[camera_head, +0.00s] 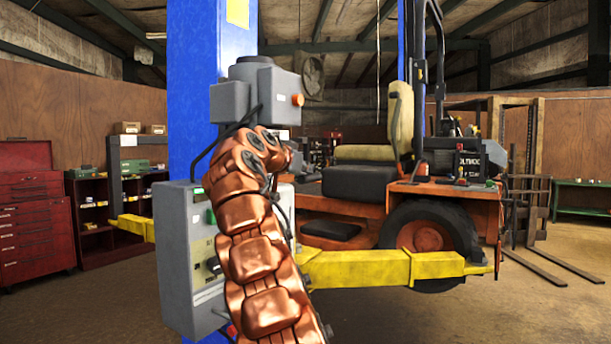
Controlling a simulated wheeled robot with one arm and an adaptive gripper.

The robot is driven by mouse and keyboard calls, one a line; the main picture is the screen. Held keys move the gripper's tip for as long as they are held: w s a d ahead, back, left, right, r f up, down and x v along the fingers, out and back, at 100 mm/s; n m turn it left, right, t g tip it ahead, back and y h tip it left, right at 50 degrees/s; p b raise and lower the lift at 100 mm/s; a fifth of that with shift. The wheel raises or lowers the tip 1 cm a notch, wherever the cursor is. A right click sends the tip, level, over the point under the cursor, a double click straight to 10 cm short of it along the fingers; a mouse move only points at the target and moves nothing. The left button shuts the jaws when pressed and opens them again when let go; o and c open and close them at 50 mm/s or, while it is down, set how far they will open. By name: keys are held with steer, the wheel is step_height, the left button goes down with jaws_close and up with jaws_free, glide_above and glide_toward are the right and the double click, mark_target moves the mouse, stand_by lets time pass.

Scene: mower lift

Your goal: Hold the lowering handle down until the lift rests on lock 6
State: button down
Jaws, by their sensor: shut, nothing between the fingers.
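The blue lift post (215,50) stands left of centre. A grey unit (268,93) with a round dark top is on it, with an orange knob (297,99) on its right side; I cannot tell whether this is the lowering handle. A grey control box (177,255) sits lower on the post, partly behind my copper-coloured arm (252,260). My arm rises from the bottom and bends at the top near the grey unit. My gripper is hidden behind it. Yellow lift arms (365,268) reach out at the orange vehicle (455,220). No lock number is legible.
A red tool cabinet (35,215) and a dark red shelf (95,215) stand at the left. A fork mast (530,165) with forks near the floor is at the right. A green bench (582,183) is behind it. Concrete floor (520,310) lies bare at front right.

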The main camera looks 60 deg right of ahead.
steer(key=shift+w+f+m+t+b, duration=0.15)
steer(key=shift+f+m+t+b, duration=0.15)
steer(key=shift+f+m+b, duration=0.85)
steer(key=shift+f+n+b, duration=0.25)
steer(key=shift+n+b, duration=0.1)
steer(key=shift+b, duration=0.05)
steer(key=shift+r+p, duration=0.55)
steer(key=shift+r, duration=0.1)
steer(key=r+p, duration=0.1)
steer(key=r, duration=0.1)
steer(key=s+r+p, duration=0.1)
steer(key=shift+r+p, duration=0.4)
steer(key=b+v, duration=0.2)
steer(key=v, duration=0.8)
steer(key=shift+f+b, duration=0.15)
steer(key=shift+b, duration=0.25)
